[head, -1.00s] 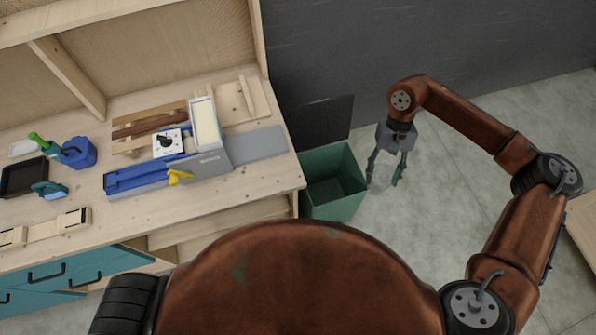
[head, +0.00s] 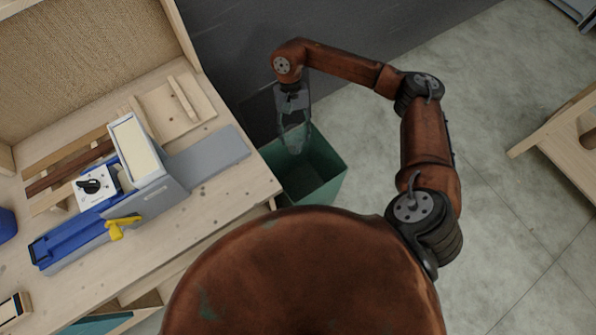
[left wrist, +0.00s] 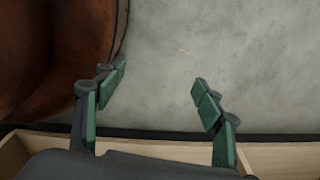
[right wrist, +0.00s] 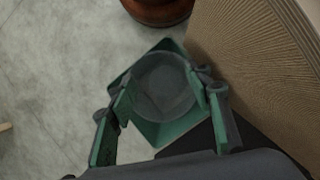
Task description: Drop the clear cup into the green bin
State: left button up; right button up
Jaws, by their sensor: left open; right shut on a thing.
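The clear cup (right wrist: 162,88) is between the fingers of my right gripper (right wrist: 158,95), which is shut on it. In the right wrist view the green bin's rim shows around and behind the cup. In the head view my right gripper (head: 294,122) holds the cup (head: 294,138) over the back left part of the open green bin (head: 322,188). The cup is see-through and its outline is faint. My left gripper (left wrist: 155,105) is open and empty in the left wrist view, above bare floor; it is not seen in the head view.
A wooden workbench (head: 215,190) with a blue and grey machine (head: 130,195) stands left of the bin. A dark wall (head: 240,60) is behind. A wooden piece of furniture (head: 560,130) stands at the far right. The floor between is clear.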

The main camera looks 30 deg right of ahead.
pick_arm(q)
notch_tip(320, 180, down, 10)
jog(key=r+g+b, duration=0.1)
jog(key=b, duration=0.9)
jog(key=w+b, duration=0.1)
jog(key=w+d+r+b, duration=0.1)
jog(key=shift+w+r, duration=0.15)
jog(key=shift+w, duration=0.2)
pick_arm(e)
jog(key=w+d+f+m, duration=0.1)
jog(key=d+f, duration=0.1)
jog(key=f, duration=0.7)
jog(key=w+d+f+m, duration=0.1)
jog(key=d+f, duration=0.2)
jog(key=f, duration=0.6)
jog(key=w+d+f+m+y, duration=0.1)
jog(key=d+f+m, duration=0.1)
jog(key=f, duration=0.8)
jog(key=shift+d+t, duration=0.2)
jog(key=shift+t, duration=0.2)
jog(key=o, duration=0.8)
jog(key=shift+o, duration=0.2)
jog(key=v, duration=1.2)
jog(key=shift+d, duration=0.1)
